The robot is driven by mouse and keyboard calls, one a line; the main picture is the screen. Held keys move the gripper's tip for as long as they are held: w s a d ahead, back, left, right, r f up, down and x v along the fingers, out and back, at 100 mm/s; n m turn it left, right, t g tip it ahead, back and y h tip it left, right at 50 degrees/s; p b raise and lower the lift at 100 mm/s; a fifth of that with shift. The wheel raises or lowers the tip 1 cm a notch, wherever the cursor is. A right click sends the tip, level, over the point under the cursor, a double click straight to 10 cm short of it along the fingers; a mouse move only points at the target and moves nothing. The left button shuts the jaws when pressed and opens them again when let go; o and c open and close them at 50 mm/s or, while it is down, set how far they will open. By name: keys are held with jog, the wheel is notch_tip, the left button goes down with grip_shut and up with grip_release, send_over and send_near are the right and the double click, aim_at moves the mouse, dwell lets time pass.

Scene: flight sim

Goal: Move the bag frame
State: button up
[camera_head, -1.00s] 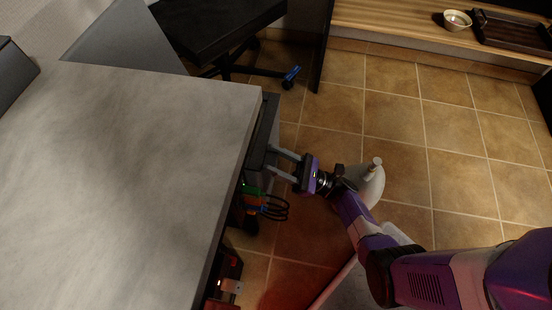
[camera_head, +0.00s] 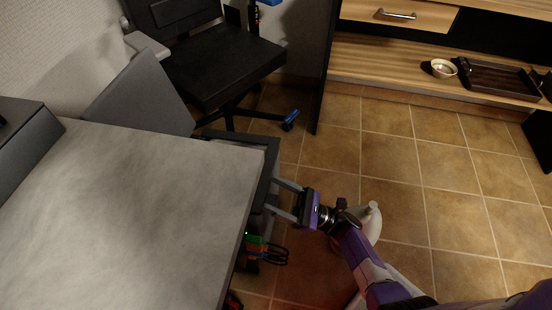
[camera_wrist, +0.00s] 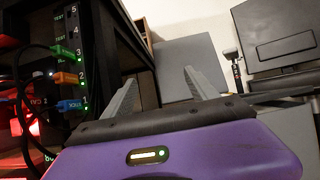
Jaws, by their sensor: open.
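No thing is plainly recognisable as a bag frame. A dark-edged frame (camera_head: 271,168) shows along the far right edge of the grey table; I cannot tell if it is the bag frame. My gripper (camera_head: 273,198) is at the right side of the table, below the level of its top, with both fingers pointing left at this dark edge. In the wrist view my gripper (camera_wrist: 158,88) is open, with nothing seen between its fingers. Whether the fingertips touch the dark edge cannot be told.
The grey table (camera_head: 140,210) fills the left. A device with numbered lights (camera_wrist: 72,60) and coloured plugs (camera_head: 255,248) is beside my gripper. A black chair (camera_head: 220,65) stands behind. A low shelf holds a bowl (camera_head: 443,68) and tray (camera_head: 497,79).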

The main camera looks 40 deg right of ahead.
notch_tip(320, 180, up, 13)
jog(key=p, duration=0.6)
jog(key=shift+s+f, duration=0.1)
jog(key=shift+f, duration=0.05)
